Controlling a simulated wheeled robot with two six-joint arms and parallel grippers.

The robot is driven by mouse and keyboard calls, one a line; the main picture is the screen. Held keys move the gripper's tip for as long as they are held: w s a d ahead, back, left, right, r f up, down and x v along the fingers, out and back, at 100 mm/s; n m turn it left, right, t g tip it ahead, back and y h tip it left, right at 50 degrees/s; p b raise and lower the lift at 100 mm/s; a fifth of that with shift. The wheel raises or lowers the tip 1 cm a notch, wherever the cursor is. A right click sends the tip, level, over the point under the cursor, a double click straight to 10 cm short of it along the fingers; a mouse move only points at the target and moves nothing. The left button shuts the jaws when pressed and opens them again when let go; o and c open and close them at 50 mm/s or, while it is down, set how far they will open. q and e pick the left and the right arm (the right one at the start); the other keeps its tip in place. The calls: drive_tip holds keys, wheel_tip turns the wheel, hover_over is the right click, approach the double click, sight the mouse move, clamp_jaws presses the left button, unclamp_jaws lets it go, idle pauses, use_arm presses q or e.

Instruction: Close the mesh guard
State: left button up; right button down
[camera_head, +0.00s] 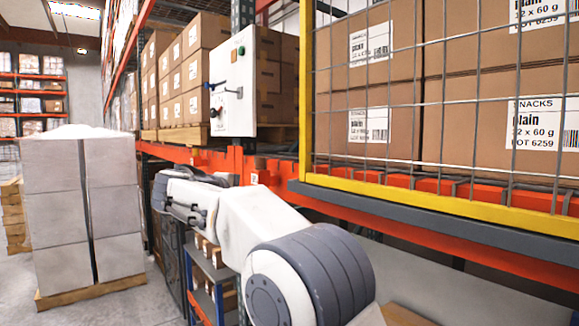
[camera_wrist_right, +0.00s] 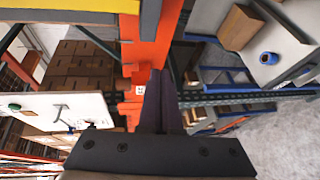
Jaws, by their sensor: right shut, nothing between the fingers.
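The mesh guard (camera_head: 306,95) is a wire grid in a yellow frame at the right of the head view. It stands in front of stacked cartons, and its right side runs out of the picture. Part of its yellow frame shows at the top left of the right wrist view (camera_wrist_right: 70,5). An open gap with cartons lies between its left post and a white control panel (camera_head: 232,85). My right arm reaches forward and left, below the guard. My right gripper (camera_wrist_right: 164,75) is shut and empty beside the orange rack beam (camera_wrist_right: 155,40). My left gripper is out of view.
A grey ledge (camera_head: 430,215) runs under the guard. The panel carries a green button and levers, and also shows in the wrist view (camera_wrist_right: 60,108). A wrapped pallet load (camera_head: 60,200) stands at the left. A blue-framed shelf trolley (camera_head: 205,275) stands below my arm.

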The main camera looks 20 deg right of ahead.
wheel_tip(320, 180, up, 6)
drive_tip(key=w+d+m+h, duration=0.1)
drive_tip(key=w+d+h, duration=0.1)
drive_tip(key=h, duration=0.1)
drive_tip(key=w+d+p, duration=0.2)
drive_tip(key=d+p, duration=0.4)
drive_tip(key=d, duration=0.3)
drive_tip(key=shift+t+p, duration=0.3)
drive_tip(key=shift+s, duration=0.1)
